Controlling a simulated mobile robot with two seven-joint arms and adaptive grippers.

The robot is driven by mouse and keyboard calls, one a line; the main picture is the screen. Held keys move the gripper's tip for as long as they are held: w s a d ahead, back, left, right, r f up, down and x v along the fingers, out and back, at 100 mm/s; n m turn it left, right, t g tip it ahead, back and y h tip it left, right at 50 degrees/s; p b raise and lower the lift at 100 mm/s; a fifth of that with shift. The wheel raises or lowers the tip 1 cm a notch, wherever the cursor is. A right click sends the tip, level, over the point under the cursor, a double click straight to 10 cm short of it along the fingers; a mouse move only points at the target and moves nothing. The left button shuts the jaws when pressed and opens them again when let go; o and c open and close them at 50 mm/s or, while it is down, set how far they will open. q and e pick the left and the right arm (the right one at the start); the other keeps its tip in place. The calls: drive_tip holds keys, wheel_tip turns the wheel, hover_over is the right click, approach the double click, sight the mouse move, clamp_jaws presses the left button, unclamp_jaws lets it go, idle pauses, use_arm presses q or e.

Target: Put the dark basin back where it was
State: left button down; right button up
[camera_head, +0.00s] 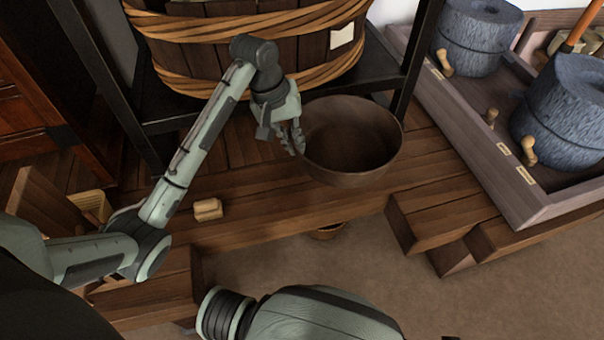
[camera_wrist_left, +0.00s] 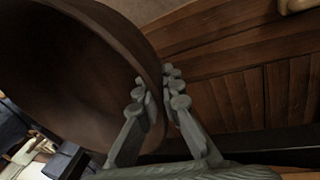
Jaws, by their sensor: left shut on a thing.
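The dark basin (camera_head: 352,172) is a round, brown-black, empty bowl at the middle of the head view, in front of the black stand and over the wooden plank platform. My left gripper (camera_head: 297,139) is shut on its left rim. In the left wrist view, the fingers of my left gripper (camera_wrist_left: 157,97) sit on both sides of the rim of the basin (camera_wrist_left: 70,70). The basin looks close to level. I cannot tell whether its bottom touches the planks. My right gripper is not in view.
A black stand (camera_head: 405,75) bears a large rope-bound wooden tub (camera_head: 290,50) behind the basin. Stone querns (camera_head: 570,110) sit in a wooden tray (camera_head: 530,205) at right. A small wooden block (camera_head: 208,210) lies on the platform (camera_head: 270,215). A small pot (camera_head: 328,232) stands below its edge.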

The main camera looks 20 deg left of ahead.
use_arm(q)
drive_tip(key=s+a+f+n+t+y, duration=0.1)
drive_tip(key=s+a+f+n, duration=0.4)
drive_tip(key=s+a+f, duration=0.95)
drive_tip(key=w+d, duration=0.1)
drive_tip(key=w, duration=0.4)
drive_tip(key=w+d+f, duration=0.1)
drive_tip(key=w+d, duration=0.1)
drive_tip(key=w, duration=0.4)
drive_tip(key=w+d, duration=0.2)
drive_tip(key=w, duration=0.3)
drive_tip(key=shift+w+d+f, duration=0.1)
drive_tip(key=shift+w+f, duration=0.15)
drive_tip(key=shift+f, duration=0.1)
drive_tip(key=shift+w+f, duration=0.1)
drive_tip(key=shift+w, duration=0.05)
drive_tip(key=shift+f, duration=1.7)
drive_tip(key=shift+f, duration=0.1)
drive_tip(key=c, duration=2.1)
unclamp_jaws()
drive_tip(key=shift+f, duration=0.1)
drive_tip(key=o, duration=0.4)
